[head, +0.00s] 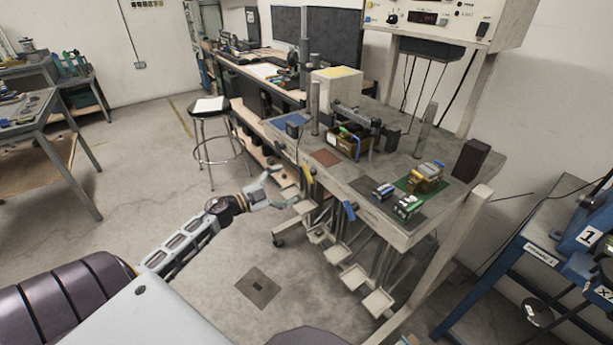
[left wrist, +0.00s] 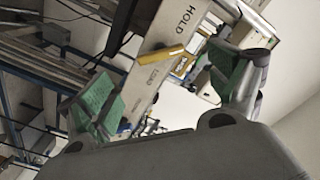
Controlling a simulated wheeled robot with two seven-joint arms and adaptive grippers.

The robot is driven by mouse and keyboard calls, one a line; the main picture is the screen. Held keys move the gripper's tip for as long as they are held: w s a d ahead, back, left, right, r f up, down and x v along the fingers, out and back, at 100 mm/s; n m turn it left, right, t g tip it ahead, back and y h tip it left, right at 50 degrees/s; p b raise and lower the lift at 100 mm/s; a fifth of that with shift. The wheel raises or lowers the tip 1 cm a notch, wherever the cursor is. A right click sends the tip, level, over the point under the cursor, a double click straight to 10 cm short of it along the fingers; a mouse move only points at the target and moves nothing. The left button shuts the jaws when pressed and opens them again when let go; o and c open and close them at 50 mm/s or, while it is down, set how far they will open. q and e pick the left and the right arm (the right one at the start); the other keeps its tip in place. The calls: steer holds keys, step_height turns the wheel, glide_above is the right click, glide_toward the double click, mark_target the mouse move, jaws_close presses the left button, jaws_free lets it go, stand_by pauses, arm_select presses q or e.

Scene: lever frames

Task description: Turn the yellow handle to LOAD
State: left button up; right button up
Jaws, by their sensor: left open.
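The yellow handle (head: 308,180) is on the front of the workbench in the head view. In the left wrist view the yellow handle (left wrist: 163,53) crosses a pale plate (left wrist: 147,84). The plate reads HOLD near its top, and a smaller label just below the handle seems to read LOAD. My left gripper (head: 282,187) is open, just left of the handle in the head view. In the left wrist view its green-padded fingers (left wrist: 163,88) are spread to either side of the handle, with nothing held. I cannot tell how far the handle is from them. My right gripper is not in view.
A blue handle (head: 349,211) hangs to the right of the yellow one. Several pale pedals (head: 354,277) stick out below the bench (head: 408,226). A stool (head: 209,106) stands behind my left gripper. A blue stand (head: 535,258) is at the right. The floor at left is open.

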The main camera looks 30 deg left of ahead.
mark_target(306, 175)
arm_select(q)
steer(key=shift+x, duration=4.55)
steer(key=shift+c, duration=0.5)
steer(key=c, duration=0.9)
